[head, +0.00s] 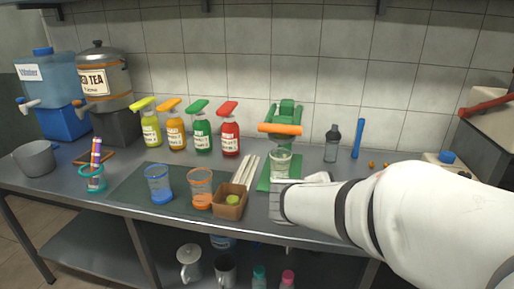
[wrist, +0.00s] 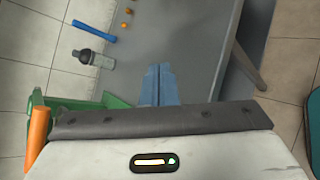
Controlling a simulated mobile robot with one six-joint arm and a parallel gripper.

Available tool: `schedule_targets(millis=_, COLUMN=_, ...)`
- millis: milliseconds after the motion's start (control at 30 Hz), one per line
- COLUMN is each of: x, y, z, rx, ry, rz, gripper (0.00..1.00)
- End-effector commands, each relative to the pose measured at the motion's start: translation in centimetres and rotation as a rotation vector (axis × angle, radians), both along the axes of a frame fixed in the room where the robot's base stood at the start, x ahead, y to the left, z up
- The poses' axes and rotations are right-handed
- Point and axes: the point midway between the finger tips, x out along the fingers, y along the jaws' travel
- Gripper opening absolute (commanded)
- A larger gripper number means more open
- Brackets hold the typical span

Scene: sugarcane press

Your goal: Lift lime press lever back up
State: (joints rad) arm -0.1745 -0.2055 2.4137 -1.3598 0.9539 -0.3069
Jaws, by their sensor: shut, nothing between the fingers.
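The green lime press (head: 287,112) stands at the back of the counter, right of the red bottle. Its orange lever handle (head: 280,129) lies crosswise at its front, over a clear glass (head: 280,165) on the green base. In the wrist view the orange handle (wrist: 38,135) is at the lower left, beside part of the green press (wrist: 85,101). My gripper (wrist: 159,72) has its blue fingers together and empty, apart from the handle. In the head view my arm comes from the right, with its grey end in front of the press; the fingertips are not clear there.
A brown box with a lime (head: 231,201), an orange-tinted cup (head: 200,188) and a blue cup (head: 159,184) stand left of my arm. A grey bottle (head: 332,143) and a blue tool (head: 358,138) stand right of the press. Pale sticks (head: 240,173) lie beside the press.

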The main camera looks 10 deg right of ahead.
Motion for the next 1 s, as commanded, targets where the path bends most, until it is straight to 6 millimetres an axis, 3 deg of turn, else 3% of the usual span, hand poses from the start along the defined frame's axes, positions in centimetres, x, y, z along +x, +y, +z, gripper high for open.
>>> schedule_targets(millis=33, x=1.8, y=0.7, z=-1.2, rx=-0.108, ry=0.021, rz=0.095, gripper=0.00)
schedule_targets(millis=200, x=7.7, y=4.6, z=-1.0, rx=-0.484, ry=0.061, rz=0.406, gripper=0.00)
schedule_targets(millis=400, x=11.9, y=10.4, z=-1.2, rx=-0.817, ry=0.069, rz=0.667, gripper=0.00)
schedule_targets(millis=600, x=13.2, y=13.4, z=-1.3, rx=-0.963, ry=0.063, rz=0.776, gripper=0.00)
schedule_targets(millis=1000, x=13.4, y=13.7, z=-1.1, rx=-0.975, ry=0.061, rz=0.785, gripper=0.00)
